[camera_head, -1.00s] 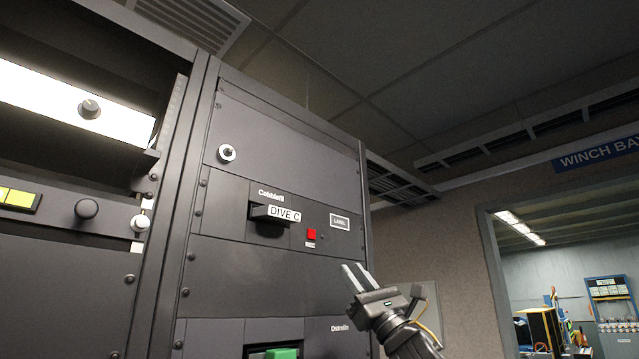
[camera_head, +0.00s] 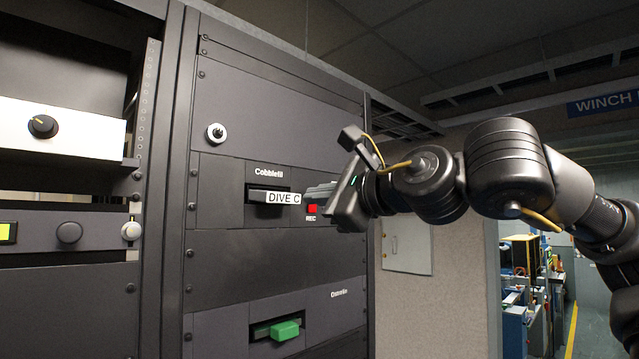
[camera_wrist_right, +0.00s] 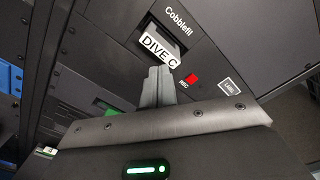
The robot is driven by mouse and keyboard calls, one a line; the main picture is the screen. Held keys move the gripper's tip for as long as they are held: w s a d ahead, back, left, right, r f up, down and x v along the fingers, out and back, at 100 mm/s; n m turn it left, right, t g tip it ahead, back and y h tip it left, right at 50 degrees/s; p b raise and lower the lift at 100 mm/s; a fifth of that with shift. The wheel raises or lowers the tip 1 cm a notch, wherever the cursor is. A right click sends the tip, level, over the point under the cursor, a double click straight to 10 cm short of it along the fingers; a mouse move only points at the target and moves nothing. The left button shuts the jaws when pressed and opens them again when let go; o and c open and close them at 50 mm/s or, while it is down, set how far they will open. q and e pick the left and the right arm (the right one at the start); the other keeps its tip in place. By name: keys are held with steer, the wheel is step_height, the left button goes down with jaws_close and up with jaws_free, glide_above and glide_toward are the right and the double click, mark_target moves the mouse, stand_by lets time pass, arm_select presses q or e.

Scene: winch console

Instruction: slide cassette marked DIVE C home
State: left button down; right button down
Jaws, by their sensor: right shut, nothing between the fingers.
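The dark cassette (camera_head: 257,195) with the white DIVE C label (camera_head: 284,198) sticks partly out of its slot in the Cobblefil unit. Its label also shows in the right wrist view (camera_wrist_right: 160,47). My right gripper (camera_head: 308,191) is shut and empty, with its fingertips close to the label's right end in the head view. In the right wrist view the fingertips (camera_wrist_right: 158,72) are just below the label. I cannot tell whether they touch the cassette. My left gripper is not in view.
A red REC button (camera_head: 312,209) sits right of the cassette, close to my fingers. A green cassette (camera_head: 285,330) sticks out of a lower unit. A knob (camera_head: 216,133) is on the panel above. A doorway opens at the right.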

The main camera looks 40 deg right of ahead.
mark_target(285, 199)
steer(key=shift+w+d, duration=0.1)
steer(key=shift+w+p, duration=0.9)
steer(key=shift+w, duration=1.95)
steer(key=shift+w, duration=0.7)
